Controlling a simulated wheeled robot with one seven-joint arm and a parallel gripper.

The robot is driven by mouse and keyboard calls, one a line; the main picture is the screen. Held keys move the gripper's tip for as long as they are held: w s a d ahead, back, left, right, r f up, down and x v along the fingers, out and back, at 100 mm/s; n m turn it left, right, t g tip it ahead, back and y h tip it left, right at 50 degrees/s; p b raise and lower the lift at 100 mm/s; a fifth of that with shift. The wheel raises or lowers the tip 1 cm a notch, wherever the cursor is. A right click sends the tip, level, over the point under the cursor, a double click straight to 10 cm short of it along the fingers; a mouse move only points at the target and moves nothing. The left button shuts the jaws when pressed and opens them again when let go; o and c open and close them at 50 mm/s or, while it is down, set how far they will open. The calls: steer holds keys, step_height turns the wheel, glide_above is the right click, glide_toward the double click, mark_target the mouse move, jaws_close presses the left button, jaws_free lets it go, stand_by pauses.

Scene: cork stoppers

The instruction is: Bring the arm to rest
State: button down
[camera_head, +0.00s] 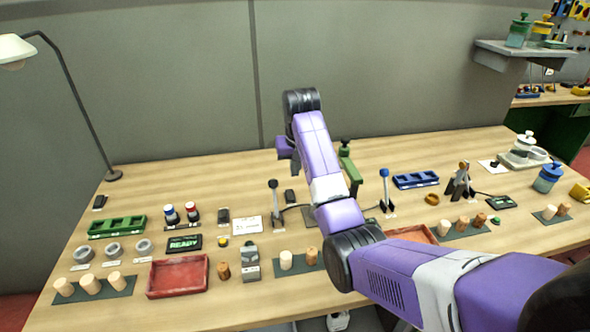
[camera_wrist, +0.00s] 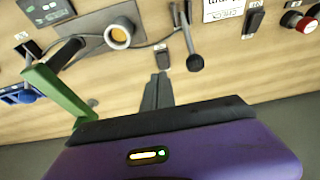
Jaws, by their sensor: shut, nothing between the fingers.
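My arm reaches up from the lower right in the head view and bends at the elbow. My gripper (camera_head: 294,163) hangs from the wrist above the back middle of the table (camera_head: 160,193), partly hidden by the arm. In the wrist view, my gripper (camera_wrist: 157,82) shows as a purple body with narrow dark fingers, shut and empty. The fingers are apart from the black lever (camera_wrist: 187,40) and the small black switch (camera_wrist: 162,58). A green post-like part (camera_wrist: 58,95) shows left of the gripper in the wrist view.
Cork stoppers (camera_head: 90,283) stand on dark mats at the front. A red tray (camera_head: 178,277), a green rack (camera_head: 117,227), a blue rack (camera_head: 416,180) and a blue-knobbed lever (camera_head: 385,190) stand around the arm. A lamp (camera_head: 75,90) rises at left. A grey wall closes the back.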

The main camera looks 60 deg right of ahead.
stand_by(0.4)
steer(key=w+d+r+n+t+h, duration=0.1)
steer(key=w+d+r+t+h, duration=0.1)
steer(key=w+r+t+h, duration=0.4)
steer(key=s+a+f+n+t, duration=0.1)
steer(key=s+a+f+t, duration=0.1)
steer(key=a, duration=0.5)
steer(key=s+a+f+n+t, duration=0.1)
steer(key=s+a+f+t, duration=0.1)
steer(key=a, duration=0.5)
steer(key=s+a+f+n+t, duration=0.1)
steer(key=s+a+f+t, duration=0.15)
steer(key=a, duration=0.35)
steer(key=s+a+n+y, duration=0.3)
steer(key=s+a+y, duration=0.1)
steer(key=s+a, duration=0.8)
steer(key=s+a+f+n+y+b, duration=0.1)
steer(key=s+a+y, duration=0.3)
steer(key=s+a, duration=0.9)
steer(key=s+n, duration=0.1)
steer(key=s, duration=0.5)
steer(key=shift+n+y+b, duration=0.3)
steer(key=shift+n, duration=0.1)
